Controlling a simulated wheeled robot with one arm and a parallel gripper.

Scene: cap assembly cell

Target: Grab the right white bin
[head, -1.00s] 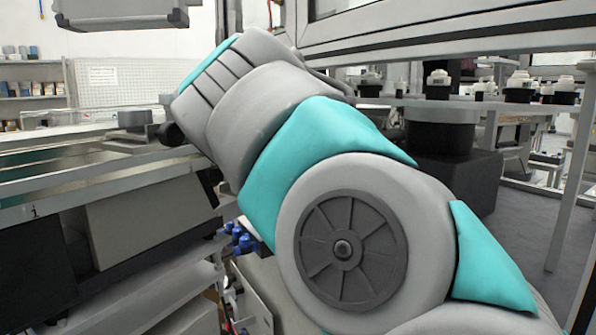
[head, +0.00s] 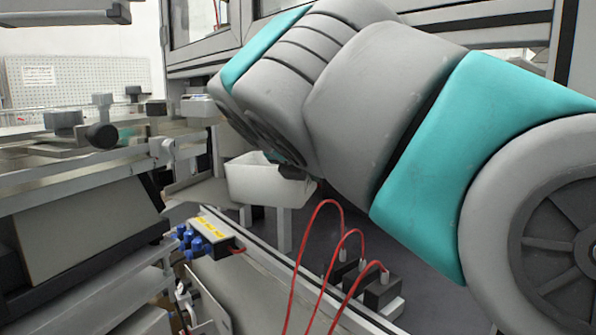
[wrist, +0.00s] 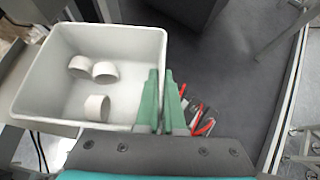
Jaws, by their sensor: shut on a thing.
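The white bin (wrist: 100,36) fills the left of the wrist view, with three white round caps lying in it. One cap (wrist: 96,107) lies near its front, and the other two touch or nearly touch further back. In the head view the bin (head: 262,183) stands below the end of my arm. My gripper (wrist: 161,78) has two green fingers at the bin's right wall, one inside and one outside. It is shut on that wall. In the head view the fingers are hidden behind the arm and bin. Only one white bin shows.
Red cables (head: 322,210) arch up from black connectors in front of the bin. A box with blue knobs (head: 203,238) is to their left, beside a metal workbench (head: 70,200). Dark grey floor (wrist: 235,75) lies right of the bin, with red-and-grey items near the fingers.

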